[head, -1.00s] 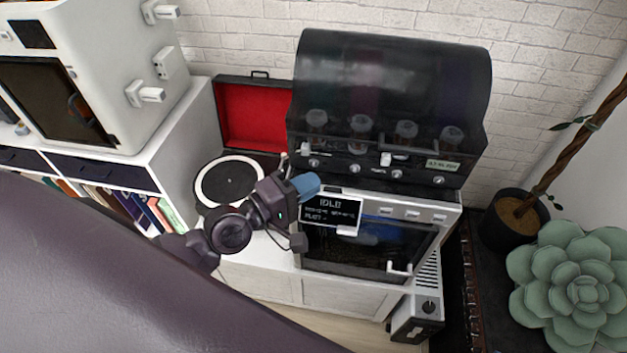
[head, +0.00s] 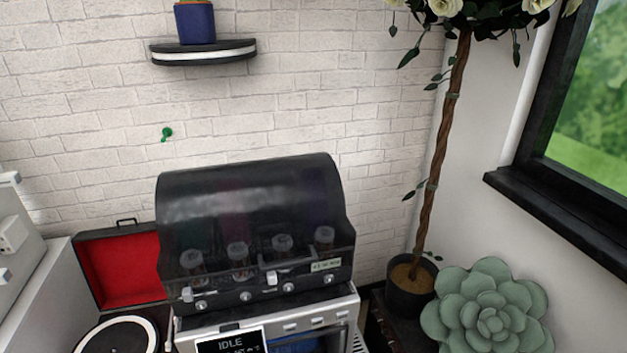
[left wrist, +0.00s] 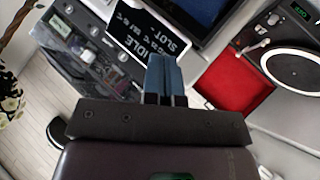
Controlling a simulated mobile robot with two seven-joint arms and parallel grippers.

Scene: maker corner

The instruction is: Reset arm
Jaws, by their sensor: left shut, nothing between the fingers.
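My left gripper (left wrist: 166,82) shows in the left wrist view, its two blue fingers together with nothing between them. It is in front of the machine's "IDLE" screen (left wrist: 148,32). I cannot tell whether it touches anything. In the head view neither gripper shows. There the machine with the dark smoked hood (head: 255,215) stands against the brick wall, and its "IDLE" screen (head: 231,341) is cut by the bottom edge.
A record player (head: 120,335) with an open red-lined case (head: 125,270) is left of the machine. A potted plant (head: 409,285) and a large succulent (head: 487,310) stand at right, near a window (head: 590,125). A small wall shelf (head: 203,53) holds a blue pot (head: 195,22).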

